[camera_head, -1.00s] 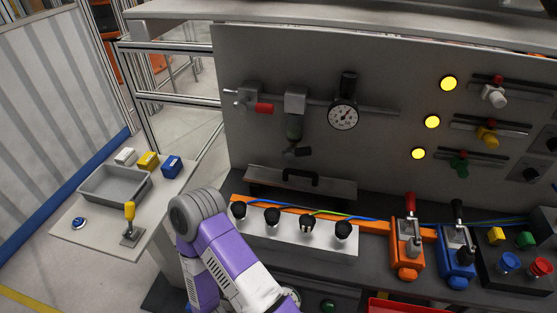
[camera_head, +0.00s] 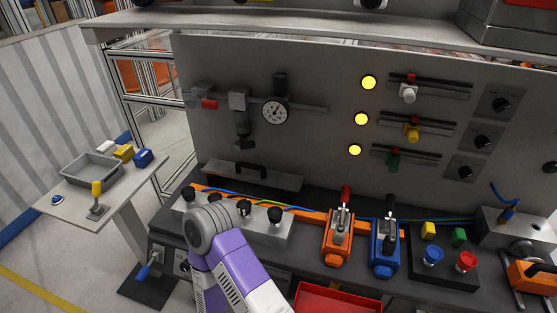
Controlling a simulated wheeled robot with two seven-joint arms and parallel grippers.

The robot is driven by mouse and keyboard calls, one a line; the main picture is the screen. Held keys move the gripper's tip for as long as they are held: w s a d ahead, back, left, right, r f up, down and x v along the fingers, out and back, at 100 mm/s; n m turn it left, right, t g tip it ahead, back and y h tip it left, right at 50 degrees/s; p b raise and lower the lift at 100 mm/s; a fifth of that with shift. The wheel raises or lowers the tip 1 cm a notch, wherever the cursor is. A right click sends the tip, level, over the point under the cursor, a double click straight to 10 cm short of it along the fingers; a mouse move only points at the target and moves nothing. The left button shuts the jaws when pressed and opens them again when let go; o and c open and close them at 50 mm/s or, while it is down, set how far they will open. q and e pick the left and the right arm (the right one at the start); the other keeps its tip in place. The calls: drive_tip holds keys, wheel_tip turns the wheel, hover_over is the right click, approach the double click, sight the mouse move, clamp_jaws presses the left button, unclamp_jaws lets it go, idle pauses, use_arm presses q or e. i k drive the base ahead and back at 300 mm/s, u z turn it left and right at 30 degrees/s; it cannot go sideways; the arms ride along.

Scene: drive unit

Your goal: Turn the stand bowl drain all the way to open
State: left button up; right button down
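A small pneumatic unit is mounted on the grey panel. Its filter bowl (camera_head: 241,127) hangs under a grey block (camera_head: 238,101). A dark fitting (camera_head: 243,145) at the bottom of the bowl looks like the drain; it is too small to tell how far it is turned. A red-handled valve (camera_head: 209,104) is to its left and a round gauge (camera_head: 275,112) to its right. A purple and white arm of mine rises from the bottom edge, its round grey joint below the unit and apart from it. Neither gripper shows.
A metal plate with a black handle (camera_head: 250,171) lies below the unit. In front is a white block with black knobs (camera_head: 265,229), partly hidden by my arm. Orange (camera_head: 337,243) and blue (camera_head: 384,247) clamps stand to the right. A red tray (camera_head: 335,299) is at the bottom.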

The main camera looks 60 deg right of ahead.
sight(239, 145)
drive_tip(key=z, duration=1.25)
